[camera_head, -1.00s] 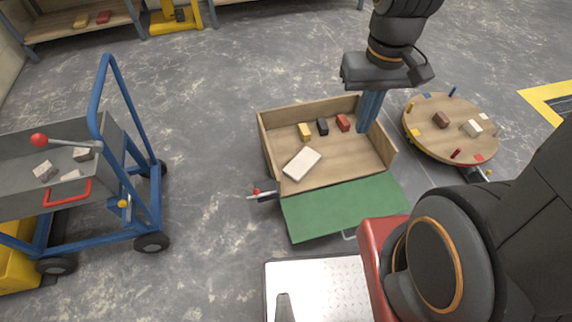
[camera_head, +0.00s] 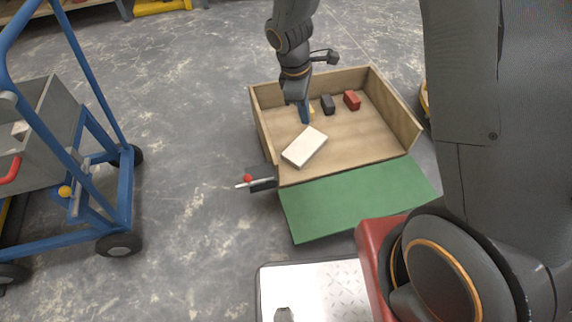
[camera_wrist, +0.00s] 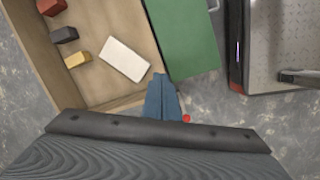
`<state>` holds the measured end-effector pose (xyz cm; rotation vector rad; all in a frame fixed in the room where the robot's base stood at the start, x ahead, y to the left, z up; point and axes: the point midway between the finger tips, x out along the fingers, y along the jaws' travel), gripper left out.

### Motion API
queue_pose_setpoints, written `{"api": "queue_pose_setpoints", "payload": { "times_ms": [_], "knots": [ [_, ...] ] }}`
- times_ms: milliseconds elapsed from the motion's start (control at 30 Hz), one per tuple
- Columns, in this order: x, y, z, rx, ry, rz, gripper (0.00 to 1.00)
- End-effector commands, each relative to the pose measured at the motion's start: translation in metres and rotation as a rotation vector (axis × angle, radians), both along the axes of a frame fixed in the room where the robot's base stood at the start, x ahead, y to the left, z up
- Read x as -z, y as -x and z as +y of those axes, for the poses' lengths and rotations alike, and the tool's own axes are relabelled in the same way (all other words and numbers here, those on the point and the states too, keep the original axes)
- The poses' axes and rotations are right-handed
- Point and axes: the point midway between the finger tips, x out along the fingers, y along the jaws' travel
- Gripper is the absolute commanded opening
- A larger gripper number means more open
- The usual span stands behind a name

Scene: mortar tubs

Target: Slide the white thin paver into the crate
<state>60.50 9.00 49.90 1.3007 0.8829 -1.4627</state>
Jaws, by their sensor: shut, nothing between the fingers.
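The white thin paver (camera_head: 305,147) lies flat inside the wooden crate (camera_head: 397,108), close to the crate's front left corner. It also shows in the wrist view (camera_wrist: 126,59), lying flat and askew on the crate floor. My gripper (camera_head: 305,117) is shut and empty, pointing down over the crate's left part. In the head view its blue fingertips are just behind the paver's far end. In the wrist view the fingers (camera_wrist: 161,88) show beside the paver. Whether they touch it, and their height, I cannot tell.
Yellow (camera_wrist: 77,59), dark (camera_head: 328,104) and red (camera_head: 352,100) blocks stand at the crate's back. A green flap (camera_head: 358,198) slopes from its front edge. A red-knobbed lever (camera_head: 258,179) sticks out at its left corner. A blue trolley (camera_head: 127,195) stands left.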

Motion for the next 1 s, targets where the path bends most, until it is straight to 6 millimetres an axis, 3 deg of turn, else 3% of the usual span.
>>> {"api": "queue_pose_setpoints", "payload": {
  "times_ms": [33,100,300,400,500,667,1000],
  "knots": [
    [0.035,-0.011,0.008,-0.065,0.009,0.011,0.00],
    [0.068,-0.024,0.018,-0.157,0.021,0.023,0.00],
    [0.153,-0.052,0.046,-0.398,0.050,0.052,0.00],
    [0.183,-0.060,0.056,-0.487,0.061,0.064,0.00],
    [0.202,-0.066,0.062,-0.547,0.069,0.071,0.00],
    [0.215,-0.069,0.066,-0.587,0.074,0.076,0.00],
    [0.265,-0.072,0.055,-0.587,0.073,0.078,0.00]
  ]
}}
